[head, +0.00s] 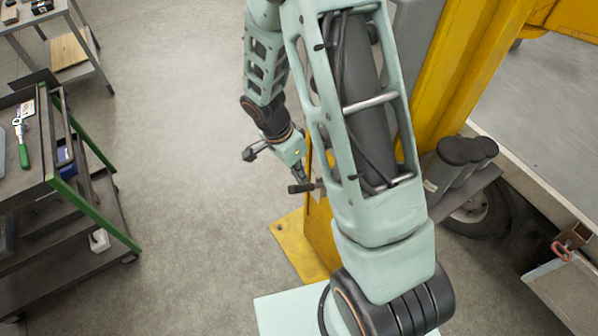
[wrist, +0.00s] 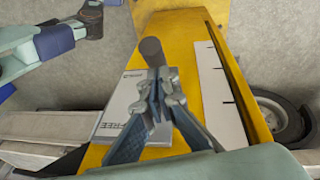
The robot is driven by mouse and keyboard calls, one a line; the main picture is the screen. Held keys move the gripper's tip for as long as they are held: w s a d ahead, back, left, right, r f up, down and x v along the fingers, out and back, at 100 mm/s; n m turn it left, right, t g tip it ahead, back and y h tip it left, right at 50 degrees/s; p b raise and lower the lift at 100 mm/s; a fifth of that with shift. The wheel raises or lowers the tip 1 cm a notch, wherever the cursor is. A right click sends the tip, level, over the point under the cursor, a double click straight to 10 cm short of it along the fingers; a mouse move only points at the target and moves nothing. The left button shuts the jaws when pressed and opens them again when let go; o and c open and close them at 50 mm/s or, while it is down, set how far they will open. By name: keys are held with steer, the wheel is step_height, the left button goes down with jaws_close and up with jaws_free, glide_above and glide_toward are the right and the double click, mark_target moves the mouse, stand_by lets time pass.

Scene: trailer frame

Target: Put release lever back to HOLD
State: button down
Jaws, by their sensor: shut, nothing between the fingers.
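The release lever shows in the wrist view as a dark grey round grip (wrist: 152,51) just beyond my fingertips. In the head view a dark bar-shaped grip (head: 301,188), apparently the same lever, sits beside the yellow post. A pale label plate (wrist: 118,112) lies on the yellow surface. Its near lettering seems to read FREE; the lettering at its far end is too small to read. My gripper (wrist: 162,76) is shut and empty, its tips close to the grip. I cannot tell whether they touch. In the head view my gripper (head: 302,178) is small and partly hidden.
The yellow post (head: 318,225) stands behind my arm. Dark cylinders (head: 455,160) and a wheel (head: 480,215) are to its right. A white slotted strip (wrist: 220,90) lies right of the lever. A green-edged tool cart (head: 85,210) stands left, with open floor between.

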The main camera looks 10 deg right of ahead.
mark_target(292, 187)
steer(key=shift+f+b, duration=0.1)
steer(key=shift+b, duration=0.2)
steer(key=f+b, duration=0.1)
steer(key=b, duration=0.2)
steer(key=a+f+h+b, duration=0.1)
steer(key=b, duration=0.2)
steer(key=a+f+h+b, duration=0.1)
steer(key=b, duration=0.2)
steer(key=shift+s+a+t, duration=0.15)
steer(key=shift+s+t, duration=0.15)
step_height(292, 187, down, 10)
steer(key=a+t+h+b, duration=0.2)
steer(key=h+b, duration=0.6)
steer(key=b, duration=1.1)
steer(key=shift+s+r+m, duration=0.2)
steer(key=shift+s+m, duration=0.2)
steer(key=shift+s+f+b, duration=0.1)
steer(key=shift+f+b, duration=0.1)
steer(key=shift+b, duration=0.15)
steer(key=shift+a, duration=0.1)
